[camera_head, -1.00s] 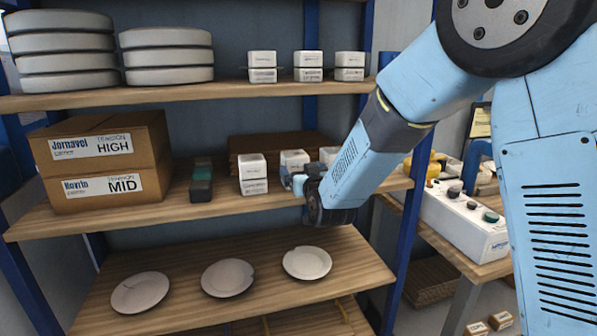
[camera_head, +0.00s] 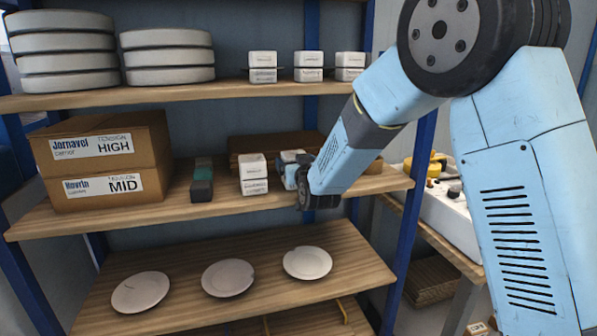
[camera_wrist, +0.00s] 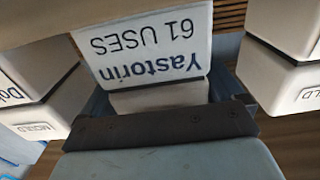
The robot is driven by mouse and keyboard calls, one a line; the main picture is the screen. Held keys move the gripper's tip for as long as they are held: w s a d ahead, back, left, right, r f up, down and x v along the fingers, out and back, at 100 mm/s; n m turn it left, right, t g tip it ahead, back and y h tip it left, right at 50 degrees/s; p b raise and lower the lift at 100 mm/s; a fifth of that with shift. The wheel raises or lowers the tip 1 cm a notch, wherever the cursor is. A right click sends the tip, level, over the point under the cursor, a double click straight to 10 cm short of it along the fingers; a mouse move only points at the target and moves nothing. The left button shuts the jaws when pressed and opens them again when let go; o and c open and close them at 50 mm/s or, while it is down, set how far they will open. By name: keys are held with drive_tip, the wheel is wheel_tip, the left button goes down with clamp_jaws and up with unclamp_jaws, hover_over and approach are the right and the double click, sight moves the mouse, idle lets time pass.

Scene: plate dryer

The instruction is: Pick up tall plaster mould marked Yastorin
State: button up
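The tall plaster mould marked Yastorin (camera_wrist: 150,48) is a pale block, its label upside down in the wrist view and reading "61 USES". A plain pale part of it shows nearer the palm. My gripper (camera_wrist: 158,100) is at the mould, with one bluish finger on each side. The fingers look open around it; contact is unclear.
Neighbouring moulds stand close on both sides in the wrist view, at left (camera_wrist: 35,75) and right (camera_wrist: 282,70). Labelled cardboard boxes (camera_head: 100,160) fill the shelf's left. The upper shelf (camera_head: 220,94) is above, and plates (camera_head: 228,277) lie below. A blue post (camera_head: 414,195) stands right.

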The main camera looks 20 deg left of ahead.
drive_tip(key=c, duration=1.2)
